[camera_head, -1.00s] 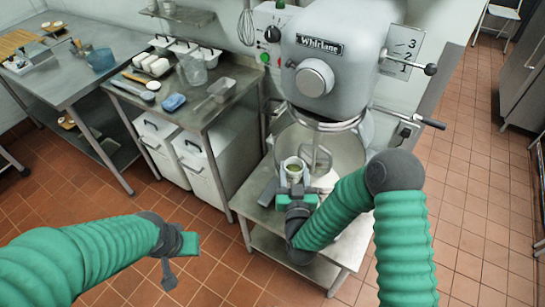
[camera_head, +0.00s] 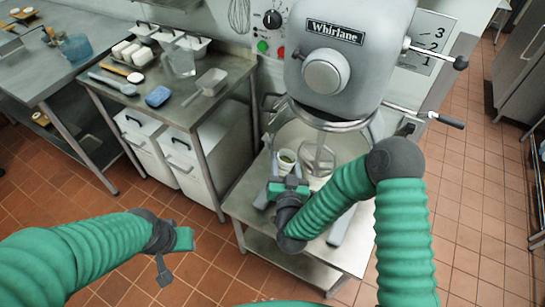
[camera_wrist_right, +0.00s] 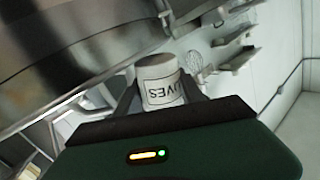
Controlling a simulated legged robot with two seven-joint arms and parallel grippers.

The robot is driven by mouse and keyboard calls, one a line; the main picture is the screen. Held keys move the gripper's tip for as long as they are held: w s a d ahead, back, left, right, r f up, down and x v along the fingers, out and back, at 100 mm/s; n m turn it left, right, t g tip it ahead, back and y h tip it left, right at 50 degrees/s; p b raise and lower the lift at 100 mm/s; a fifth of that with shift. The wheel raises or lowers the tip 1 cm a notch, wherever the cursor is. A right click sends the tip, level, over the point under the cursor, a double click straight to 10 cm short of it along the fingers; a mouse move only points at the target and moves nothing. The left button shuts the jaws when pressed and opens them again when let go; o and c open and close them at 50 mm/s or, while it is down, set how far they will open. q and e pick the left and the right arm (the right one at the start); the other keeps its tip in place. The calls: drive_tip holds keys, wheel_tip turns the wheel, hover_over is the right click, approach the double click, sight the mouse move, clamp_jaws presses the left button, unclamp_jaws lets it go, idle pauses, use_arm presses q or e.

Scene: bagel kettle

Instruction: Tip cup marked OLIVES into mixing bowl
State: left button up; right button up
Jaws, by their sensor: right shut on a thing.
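The white cup marked OLIVES (camera_head: 286,160) is in my right gripper (camera_head: 288,180), at the front left of the mixing bowl (camera_head: 346,148). The cup's exact height over the rim is unclear. My right arm hides part of the bowl's front. My left gripper (camera_head: 178,245) hangs over the floor at lower left, away from the cup; its finger opening is unclear.
The grey Whirlane mixer (camera_head: 355,75) stands over the bowl, with its beater (camera_head: 318,158) inside. Tiled floor is clear at right.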

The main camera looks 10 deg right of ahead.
drive_tip(key=d+r+m+g+y+p, duration=0.2)
drive_tip(key=d+m+y+p, duration=0.2)
drive_tip(key=m, duration=0.9)
drive_tip(key=s+d+p, duration=0.1)
drive_tip(key=d+p, duration=0.1)
drive_tip(key=shift+d+m+g+y+p, duration=0.25)
drive_tip(key=shift+m+g+y+p, duration=0.05)
drive_tip(key=shift+a+r, duration=0.1)
drive_tip(key=shift+a, duration=0.15)
drive_tip(key=shift+d, duration=0.15)
